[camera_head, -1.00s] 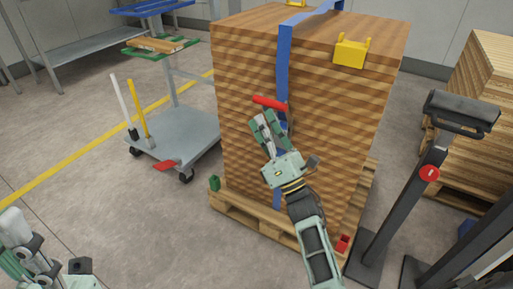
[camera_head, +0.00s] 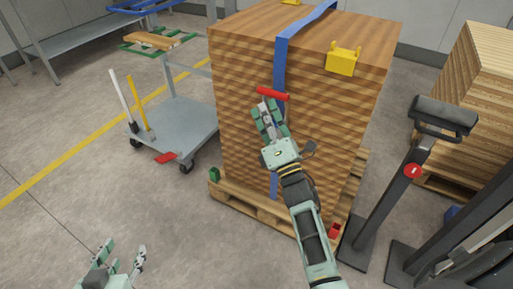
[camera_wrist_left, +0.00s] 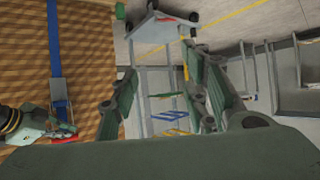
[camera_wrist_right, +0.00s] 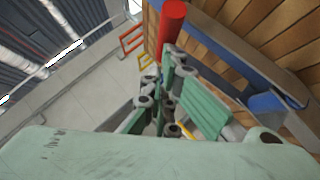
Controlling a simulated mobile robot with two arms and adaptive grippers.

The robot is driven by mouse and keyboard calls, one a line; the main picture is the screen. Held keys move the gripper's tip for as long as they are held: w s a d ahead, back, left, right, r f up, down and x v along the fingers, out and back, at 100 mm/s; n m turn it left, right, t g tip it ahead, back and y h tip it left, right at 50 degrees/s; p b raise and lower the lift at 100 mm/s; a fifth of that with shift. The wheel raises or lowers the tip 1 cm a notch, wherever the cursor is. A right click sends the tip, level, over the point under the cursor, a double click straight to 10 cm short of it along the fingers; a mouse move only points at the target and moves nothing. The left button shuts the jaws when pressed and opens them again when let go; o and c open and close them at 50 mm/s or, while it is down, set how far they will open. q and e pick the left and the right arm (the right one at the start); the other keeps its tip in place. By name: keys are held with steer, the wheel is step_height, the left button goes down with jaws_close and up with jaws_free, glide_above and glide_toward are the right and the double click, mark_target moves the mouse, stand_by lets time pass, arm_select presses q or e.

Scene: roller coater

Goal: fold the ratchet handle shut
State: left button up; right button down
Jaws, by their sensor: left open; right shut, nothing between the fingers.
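The red ratchet handle (camera_head: 272,94) sticks out from the front of the stacked wooden load, across the blue strap (camera_head: 281,66). In the right wrist view the red handle (camera_wrist_right: 172,22) stands just beyond the fingertips. My right gripper (camera_head: 264,106) is shut and empty, just below the handle; I cannot tell whether it touches it. The ratchet body is mostly hidden behind the fingers. My left gripper (camera_head: 122,252) is open and empty at the lower left, well away from the load. The left wrist view shows its spread fingers (camera_wrist_left: 165,90).
The load (camera_head: 330,100) stands on a wooden pallet (camera_head: 250,207) with a yellow corner protector (camera_head: 342,61) at its top edge. A grey cart (camera_head: 172,125) stands to the left. A dark post (camera_head: 400,190) stands at right. Floor between cart and left gripper is clear.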

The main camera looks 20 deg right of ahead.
arm_select(q)
steer(key=s+a+f+g+y+p, duration=0.1)
steer(key=s+a+f+g+p, duration=0.1)
steer(key=s, duration=0.5)
steer(key=s+a+f+g+y+p, duration=0.1)
steer(key=s+a+f+g+p, duration=0.1)
steer(key=s+f+g, duration=0.2)
steer(key=s+g, duration=0.2)
steer(key=s, duration=0.1)
steer(key=shift+s+a+f, duration=0.15)
steer(key=shift+a+f, duration=0.1)
steer(key=shift+a, duration=0.15)
arm_select(e)
steer(key=shift+w+d+r+m+g+h, duration=0.6)
steer(key=shift+d+r+m, duration=0.1)
steer(key=shift+m, duration=0.5)
arm_select(q)
steer(key=shift+r, duration=0.1)
